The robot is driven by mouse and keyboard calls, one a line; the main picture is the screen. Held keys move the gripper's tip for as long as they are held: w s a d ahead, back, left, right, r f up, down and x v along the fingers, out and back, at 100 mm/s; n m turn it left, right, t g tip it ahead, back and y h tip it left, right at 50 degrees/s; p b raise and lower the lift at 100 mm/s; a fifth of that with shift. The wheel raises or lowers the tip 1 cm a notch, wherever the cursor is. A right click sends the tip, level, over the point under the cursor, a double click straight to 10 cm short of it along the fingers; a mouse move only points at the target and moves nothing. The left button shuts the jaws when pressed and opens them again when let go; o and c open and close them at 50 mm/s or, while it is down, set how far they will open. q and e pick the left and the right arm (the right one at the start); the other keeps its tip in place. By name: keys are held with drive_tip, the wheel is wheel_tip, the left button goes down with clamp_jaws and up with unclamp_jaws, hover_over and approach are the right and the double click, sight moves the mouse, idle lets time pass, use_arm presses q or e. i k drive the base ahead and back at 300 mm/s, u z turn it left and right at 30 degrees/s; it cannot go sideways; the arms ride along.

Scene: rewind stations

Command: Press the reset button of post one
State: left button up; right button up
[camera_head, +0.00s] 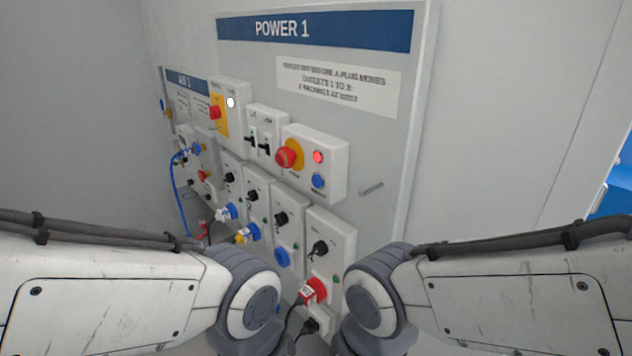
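A grey board headed POWER 1 (320,30) stands on the wall ahead. On it, a white box (335,160) carries a red mushroom button (288,155) on a yellow collar. To its right are a lit red round lamp or button (318,157) and, below that, a blue round button (318,181). Small labels under them are too small to read. Both of my arms reach in from the lower corners, below this box and apart from it. Neither gripper shows.
Left of the box are a switch box (267,135) and a box with a red knob (230,103). Below are several outlet boxes with black knobs, plugs and cables, including a red plug (314,290). An AIR 1 board (185,82) with a blue hose stands farther left.

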sight(316, 180)
drive_tip(key=u, duration=2.75)
drive_tip(key=k, duration=0.9)
drive_tip(key=z, duration=1.45)
